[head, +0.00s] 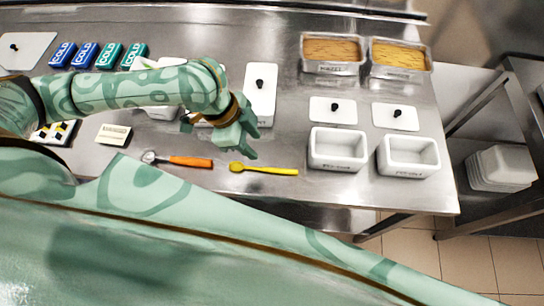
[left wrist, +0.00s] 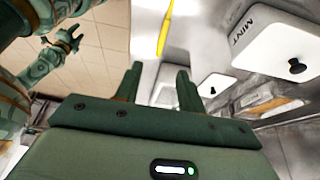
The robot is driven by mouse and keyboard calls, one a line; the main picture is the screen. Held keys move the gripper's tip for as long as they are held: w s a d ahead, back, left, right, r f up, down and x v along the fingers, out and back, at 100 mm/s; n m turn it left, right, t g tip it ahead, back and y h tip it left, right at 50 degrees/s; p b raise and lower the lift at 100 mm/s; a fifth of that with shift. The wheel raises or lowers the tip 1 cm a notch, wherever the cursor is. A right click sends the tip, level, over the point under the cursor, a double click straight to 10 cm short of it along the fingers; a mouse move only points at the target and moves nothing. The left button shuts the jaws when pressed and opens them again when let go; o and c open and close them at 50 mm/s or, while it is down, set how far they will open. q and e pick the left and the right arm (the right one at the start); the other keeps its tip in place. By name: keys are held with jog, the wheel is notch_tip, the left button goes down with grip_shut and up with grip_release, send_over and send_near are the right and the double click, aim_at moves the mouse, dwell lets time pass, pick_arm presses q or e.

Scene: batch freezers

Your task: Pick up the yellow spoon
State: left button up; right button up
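The yellow spoon (head: 268,170) lies flat on the steel counter, bowl to the left and handle to the right. My left gripper (head: 253,144) is just above and behind it in the head view, apart from it. In the left wrist view the gripper (left wrist: 158,84) is open, with nothing between its fingers. The yellow spoon (left wrist: 164,32) shows beyond the fingertips there, cut by the top edge. My right gripper (left wrist: 68,38) shows small at the upper left of the left wrist view, seemingly open and empty. It is outside the head view.
An orange-handled spoon (head: 178,160) lies left of the yellow one. White tubs (head: 338,163) and lids (head: 333,111) stand to the right, wafer-filled pans (head: 332,67) behind. Blue and green COLD boxes (head: 86,55) are at the back left. Counter right of the yellow spoon is narrowly clear.

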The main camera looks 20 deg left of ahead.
pick_arm(q)
jog(key=b, duration=0.3)
send_near(275, 167)
jog(key=shift+s+d+f, duration=0.15)
jog(key=shift+s+d, duration=0.15)
jog(key=shift+d, duration=0.25)
jog(key=shift+s+d+f, duration=0.2)
jog(key=shift+s+d, duration=0.15)
jog(key=shift+d, duration=0.25)
jog(key=shift+d+f, duration=0.2)
jog(key=shift+f, duration=0.4)
jog(key=x, duration=0.1)
jog(key=b+x, duration=0.1)
jog(key=x, duration=0.2)
jog(key=shift+w+f+b, duration=0.2)
jog(key=shift+w+b, duration=0.15)
jog(key=shift+b, duration=0.05)
jog(key=shift+a, duration=0.1)
grip_shut()
pick_arm(e)
jog(key=f, duration=0.1)
jog(key=s+f, duration=0.1)
jog(key=f, duration=0.3)
jog(key=shift+s+d, duration=0.15)
jog(key=shift+s, duration=0.2)
